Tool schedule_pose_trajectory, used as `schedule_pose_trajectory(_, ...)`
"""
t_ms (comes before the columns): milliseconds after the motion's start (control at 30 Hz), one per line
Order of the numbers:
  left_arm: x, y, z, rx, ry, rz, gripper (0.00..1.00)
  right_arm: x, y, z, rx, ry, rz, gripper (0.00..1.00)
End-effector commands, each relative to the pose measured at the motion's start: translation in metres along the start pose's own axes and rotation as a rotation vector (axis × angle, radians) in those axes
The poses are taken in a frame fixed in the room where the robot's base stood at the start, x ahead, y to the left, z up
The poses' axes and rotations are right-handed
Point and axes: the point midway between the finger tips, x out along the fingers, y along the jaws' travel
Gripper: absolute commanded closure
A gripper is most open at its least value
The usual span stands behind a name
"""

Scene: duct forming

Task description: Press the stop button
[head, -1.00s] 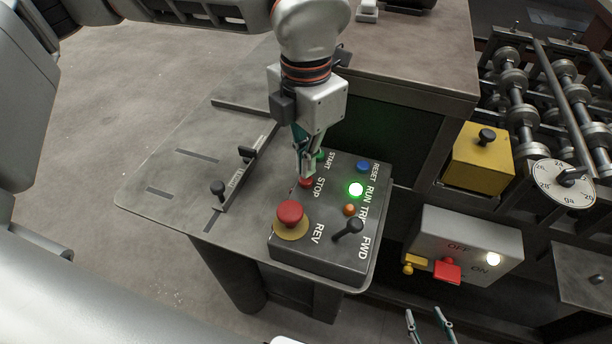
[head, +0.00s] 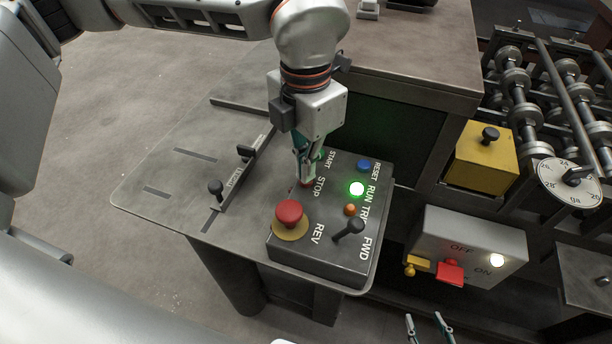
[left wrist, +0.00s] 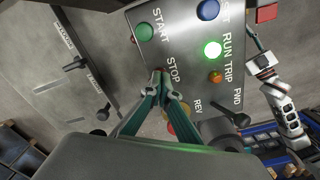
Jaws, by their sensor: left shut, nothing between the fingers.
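The control box (head: 325,262) carries the red stop button, beside the STOP label; in the head view it is almost wholly hidden by my left gripper. My left gripper (head: 304,181) is shut and empty, pointing down at the stop button. In the left wrist view its closed fingertips (left wrist: 160,73) are over the small red stop button, of which only a sliver shows. I cannot tell whether they touch or the button is pressed in. My right gripper (head: 427,322) is open and empty at the bottom edge of the head view.
A large red mushroom button (head: 289,211) on a yellow base is close by. The green start button (left wrist: 145,32), blue reset button (head: 364,165), lit green run lamp (head: 357,189), orange trip lamp (head: 350,210) and black lever (head: 348,229) share the box. A grey OFF/ON box (head: 485,240) is right.

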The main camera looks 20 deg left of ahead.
Motion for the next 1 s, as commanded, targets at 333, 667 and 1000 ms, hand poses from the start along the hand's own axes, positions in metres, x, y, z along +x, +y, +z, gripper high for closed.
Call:
schedule_pose_trajectory(333,0.007,0.0,0.0,0.0,0.001,-0.001,1.0,0.003,-0.002,0.008,0.001,-0.007,-0.002,0.6)
schedule_pose_trajectory(667,-0.001,0.0,0.0,0.0,-0.001,0.001,1.0,0.001,-0.001,0.004,0.0,-0.006,-0.001,0.6)
schedule_pose_trajectory(1000,-0.026,0.0,0.0,0.0,-0.001,0.001,1.0,-0.006,0.003,-0.013,-0.002,0.006,0.002,0.6)
